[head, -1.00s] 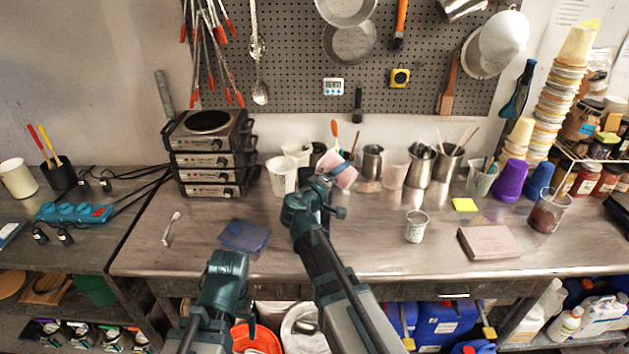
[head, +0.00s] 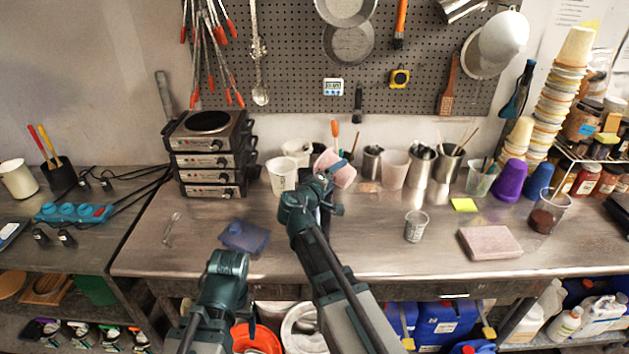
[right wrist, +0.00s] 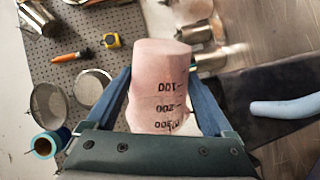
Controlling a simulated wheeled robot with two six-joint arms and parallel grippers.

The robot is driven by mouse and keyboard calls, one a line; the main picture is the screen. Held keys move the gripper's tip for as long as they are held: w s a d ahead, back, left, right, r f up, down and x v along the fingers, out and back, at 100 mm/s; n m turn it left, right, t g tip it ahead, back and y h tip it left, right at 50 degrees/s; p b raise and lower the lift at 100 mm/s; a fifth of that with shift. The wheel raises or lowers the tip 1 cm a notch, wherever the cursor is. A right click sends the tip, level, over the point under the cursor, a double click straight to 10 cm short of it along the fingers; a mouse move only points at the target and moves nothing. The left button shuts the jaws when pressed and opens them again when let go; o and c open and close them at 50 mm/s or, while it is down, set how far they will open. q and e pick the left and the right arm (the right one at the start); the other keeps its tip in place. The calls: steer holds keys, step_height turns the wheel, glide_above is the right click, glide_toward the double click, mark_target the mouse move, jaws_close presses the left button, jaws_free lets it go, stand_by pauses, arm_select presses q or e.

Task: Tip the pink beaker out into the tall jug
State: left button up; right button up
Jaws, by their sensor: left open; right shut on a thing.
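The pink beaker (head: 343,176) is held tilted above the back of the bench in the head view. I cannot see the beaker's contents. My left gripper (head: 228,262) is open and empty at the bench's front edge; its fingers are hard to make out. I cannot tell for sure which vessel is the tall jug; a tall white one (head: 282,178) stands left of the beaker.
Metal canisters (head: 420,165) and a pale cup (head: 394,170) stand right of the beaker. A small cup (head: 415,226) and a pinkish block (head: 489,242) are farther forward. A blue block (head: 244,238) lies beyond my left gripper. Stacked hot plates (head: 210,155) stand at the left.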

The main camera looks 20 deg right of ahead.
steer(key=shift+w+a+r+n+p, duration=0.35)
steer(key=shift+w+n, duration=0.05)
stand_by(0.7)
steer(key=shift+w+a+f+n+g, duration=0.2)
steer(key=shift+n+g, duration=0.2)
steer(key=shift+n, duration=0.2)
stand_by(0.5)
steer(key=shift+s+d+h, duration=0.1)
steer(key=shift+h, duration=0.2)
